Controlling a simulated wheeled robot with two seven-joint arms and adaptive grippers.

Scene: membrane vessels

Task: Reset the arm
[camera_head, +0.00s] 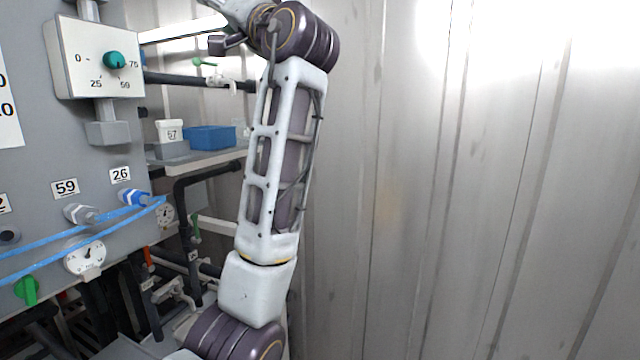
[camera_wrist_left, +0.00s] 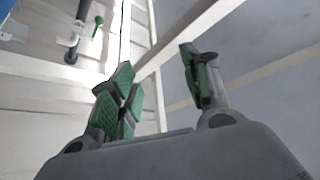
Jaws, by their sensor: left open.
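My left gripper (camera_wrist_left: 158,88) shows in the left wrist view with its green-padded fingers spread apart and nothing between them. One of my arms (camera_head: 275,160) stands upright in the head view, bent at a dark joint near the top edge. The hand end of that arm runs toward the upper left and is cut off by the frame, so no fingers show there. My right gripper is in neither view.
A grey panel (camera_head: 45,140) with a teal dial (camera_head: 114,60), numbered ports and blue tubing fills the left. Behind the arm, a shelf (camera_head: 205,158) holds a blue bin (camera_head: 210,137) and a white tub (camera_head: 170,130). The corrugated wall (camera_head: 460,200) at right is bare.

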